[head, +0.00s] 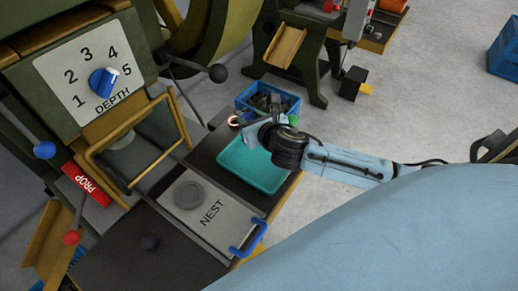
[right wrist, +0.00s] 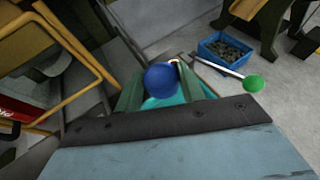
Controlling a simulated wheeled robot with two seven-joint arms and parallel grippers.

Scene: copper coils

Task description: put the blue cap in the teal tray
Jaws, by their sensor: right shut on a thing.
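The blue cap (right wrist: 161,79) is round and sits between the two green fingers of my right gripper (right wrist: 160,88) in the right wrist view. The gripper is shut on it. In the head view my right gripper (head: 258,130) is over the far part of the teal tray, and I cannot make out the cap there. The teal tray (head: 262,175) is shallow and its visible floor is empty. It also shows below the cap in the right wrist view (right wrist: 152,103), mostly hidden by the gripper. My left gripper is not in view.
A blue bin (head: 290,103) of dark pieces stands behind the tray. A copper ring (head: 234,120) lies beside the gripper.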

